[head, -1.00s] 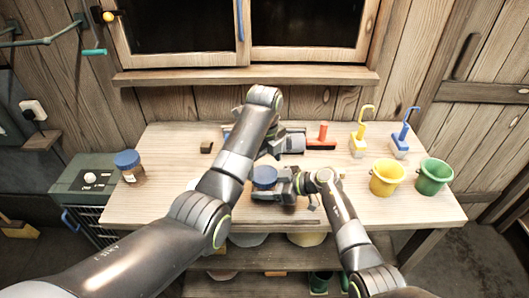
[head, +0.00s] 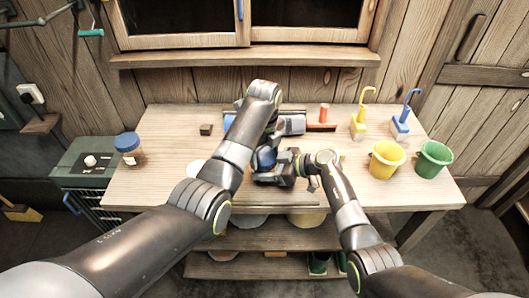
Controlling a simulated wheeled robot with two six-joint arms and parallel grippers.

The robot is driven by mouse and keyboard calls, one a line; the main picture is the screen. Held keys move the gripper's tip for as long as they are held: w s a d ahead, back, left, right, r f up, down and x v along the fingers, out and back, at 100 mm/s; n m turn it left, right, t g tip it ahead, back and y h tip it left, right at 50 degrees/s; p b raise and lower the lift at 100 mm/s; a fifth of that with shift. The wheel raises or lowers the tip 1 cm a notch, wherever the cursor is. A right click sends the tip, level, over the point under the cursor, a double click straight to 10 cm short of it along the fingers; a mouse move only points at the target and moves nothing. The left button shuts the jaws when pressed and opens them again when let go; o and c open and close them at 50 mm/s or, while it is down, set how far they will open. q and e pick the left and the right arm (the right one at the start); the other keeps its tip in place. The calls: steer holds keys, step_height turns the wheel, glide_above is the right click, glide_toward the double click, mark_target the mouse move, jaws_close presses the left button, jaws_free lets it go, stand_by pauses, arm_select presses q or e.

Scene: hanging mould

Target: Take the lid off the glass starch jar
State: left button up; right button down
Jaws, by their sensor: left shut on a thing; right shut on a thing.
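The blue lid (head: 266,158) shows at the middle of the table, between my two grippers. The glass jar under it is mostly hidden by my grippers, and I cannot tell whether lid and jar are apart. My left gripper (head: 267,146) comes from behind and above and is shut at the lid, its fingers partly hidden by my own arm. My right gripper (head: 268,176) reaches in from the right, lower down, and is shut at the jar.
Another jar with a blue lid (head: 128,148) stands at the table's left end. A yellow bucket (head: 386,160) and a green bucket (head: 433,160) stand at right. Yellow (head: 359,126) and blue (head: 401,125) hooked-handle tools and a red-handled tool (head: 322,122) stand behind. A white round thing (head: 195,168) lies left of my arm.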

arm_select(q)
steer(key=n, duration=1.3)
steer(key=o, duration=1.1)
